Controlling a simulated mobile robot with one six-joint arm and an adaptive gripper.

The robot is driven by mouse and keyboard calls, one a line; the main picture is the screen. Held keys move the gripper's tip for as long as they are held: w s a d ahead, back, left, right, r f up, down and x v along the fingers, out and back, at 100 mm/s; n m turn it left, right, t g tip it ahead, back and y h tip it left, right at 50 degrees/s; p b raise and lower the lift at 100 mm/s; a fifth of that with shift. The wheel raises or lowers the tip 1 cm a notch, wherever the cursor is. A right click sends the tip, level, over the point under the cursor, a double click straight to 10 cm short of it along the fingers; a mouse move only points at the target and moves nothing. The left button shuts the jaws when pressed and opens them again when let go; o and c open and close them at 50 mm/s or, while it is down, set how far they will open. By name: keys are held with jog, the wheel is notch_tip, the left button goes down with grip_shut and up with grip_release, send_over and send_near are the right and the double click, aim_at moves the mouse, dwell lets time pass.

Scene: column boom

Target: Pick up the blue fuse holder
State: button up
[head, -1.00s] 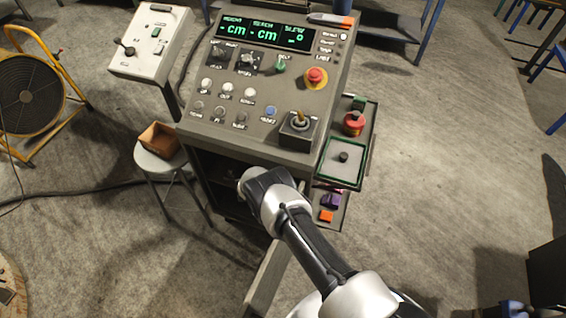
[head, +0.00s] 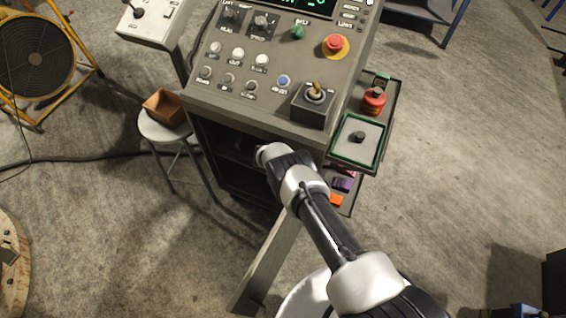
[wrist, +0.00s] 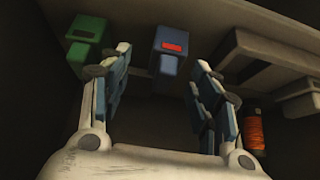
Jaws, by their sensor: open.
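The blue fuse holder (wrist: 169,66) shows in the wrist view as a blue-grey block with a red label, at the back of a dark compartment. My gripper (wrist: 160,74) is open, with one finger on each side of the holder in the picture. The holder appears beyond the fingertips, and nothing is held. I cannot tell the exact distance left. In the head view my arm reaches into the open front of the console (head: 250,112), and the fingers and the fuse holder are hidden there.
In the wrist view, a green block (wrist: 86,30) stands left of the holder, grey box shapes (wrist: 262,50) at right, and an orange spool (wrist: 254,132) lower right. In the head view, an open console door (head: 268,262) and a side tray (head: 358,140) flank my arm.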

jog(key=b+x, duration=0.2)
jog(key=b, duration=0.1)
jog(key=b+x, duration=0.1)
jog(key=shift+w+a+f, duration=0.15)
jog(key=shift+w+a, duration=0.1)
jog(key=b+x, duration=0.1)
jog(key=b, duration=0.1)
jog(key=shift+w+d+f+b, duration=0.1)
jog(key=shift+w+f+b, duration=0.15)
jog(key=shift+f+b, duration=0.05)
jog(key=shift+r, duration=0.1)
jog(key=c, duration=1.2)
jog(key=shift+o, duration=0.2)
